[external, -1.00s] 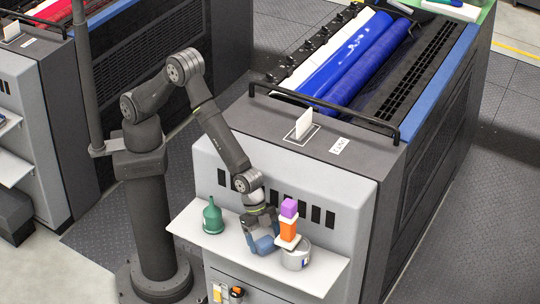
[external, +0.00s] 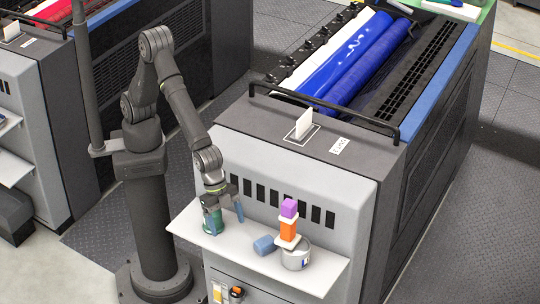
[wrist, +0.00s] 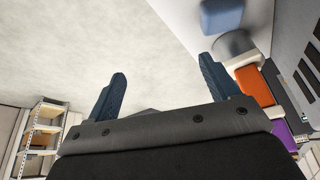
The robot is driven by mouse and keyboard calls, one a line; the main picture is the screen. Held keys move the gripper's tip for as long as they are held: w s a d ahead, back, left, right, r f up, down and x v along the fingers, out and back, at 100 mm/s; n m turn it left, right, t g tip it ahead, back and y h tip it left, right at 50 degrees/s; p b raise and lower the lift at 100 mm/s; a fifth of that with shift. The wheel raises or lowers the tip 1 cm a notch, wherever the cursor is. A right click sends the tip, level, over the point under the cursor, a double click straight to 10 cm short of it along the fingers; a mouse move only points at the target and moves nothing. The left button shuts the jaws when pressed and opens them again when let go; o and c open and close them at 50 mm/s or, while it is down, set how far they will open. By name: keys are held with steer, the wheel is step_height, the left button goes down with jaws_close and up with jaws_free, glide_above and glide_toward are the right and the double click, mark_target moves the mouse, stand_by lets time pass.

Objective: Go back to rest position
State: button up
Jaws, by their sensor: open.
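My gripper (external: 224,214) hangs over the left part of the white shelf on the press front, its fingers pointing down. In the wrist view its two blue fingers (wrist: 164,82) are spread wide with nothing between them. A blue block-like item (external: 265,244) lies on the shelf to the right, apart from my gripper. It also shows in the wrist view (wrist: 222,15).
The press front (external: 340,190) rises close behind. The space above the shelf is open.

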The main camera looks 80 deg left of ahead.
step_height(320, 180, up, 26)
steer(key=w+a, duration=0.6)
steer(key=shift+r+n, duration=0.3)
steer(key=shift+r, duration=0.15)
steer(key=s+d+f, duration=0.2)
steer(key=s+d, duration=0.4)
step_height(320, 180, down, 13)
steer(key=shift+w, duration=0.2)
stand_by(0.3)
steer(key=shift+r, duration=0.15)
